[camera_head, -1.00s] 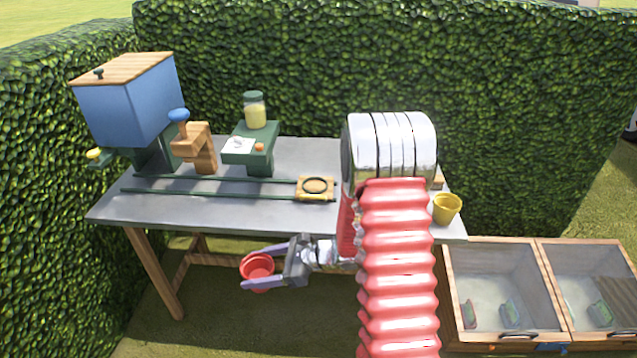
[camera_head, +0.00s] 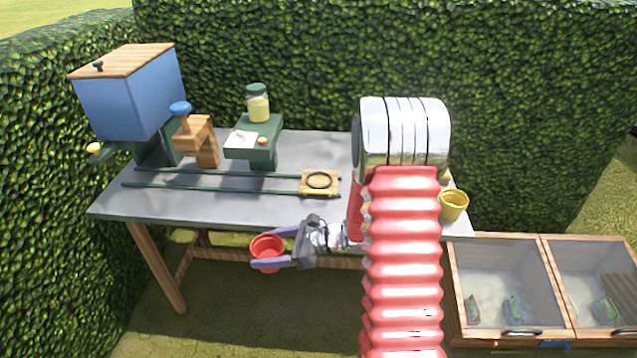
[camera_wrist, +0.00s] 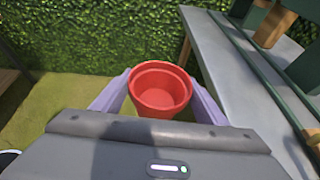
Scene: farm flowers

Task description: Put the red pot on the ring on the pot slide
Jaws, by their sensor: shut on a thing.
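The red pot (camera_head: 267,254) is an empty, open-topped pot held upright between the fingers of my gripper (camera_head: 272,248), in front of the table's front edge. In the wrist view the red pot (camera_wrist: 159,92) sits between the two purple fingers of my gripper (camera_wrist: 160,98), left of the table. The pot slide is a wooden carriage (camera_head: 309,191) at the right end of two green rails (camera_head: 220,183) on the table. A dark ring (camera_head: 319,180) lies on the carriage. The ring is bare, behind and to the right of the pot.
The grey table (camera_head: 240,212) also holds a blue hopper (camera_head: 125,95), a wooden stand with a blue knob (camera_head: 180,109), a green stand with a jar (camera_head: 257,103), and a yellow pot (camera_head: 454,204) at right. Wooden bins (camera_head: 500,285) stand at lower right. A hedge encloses the back and left.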

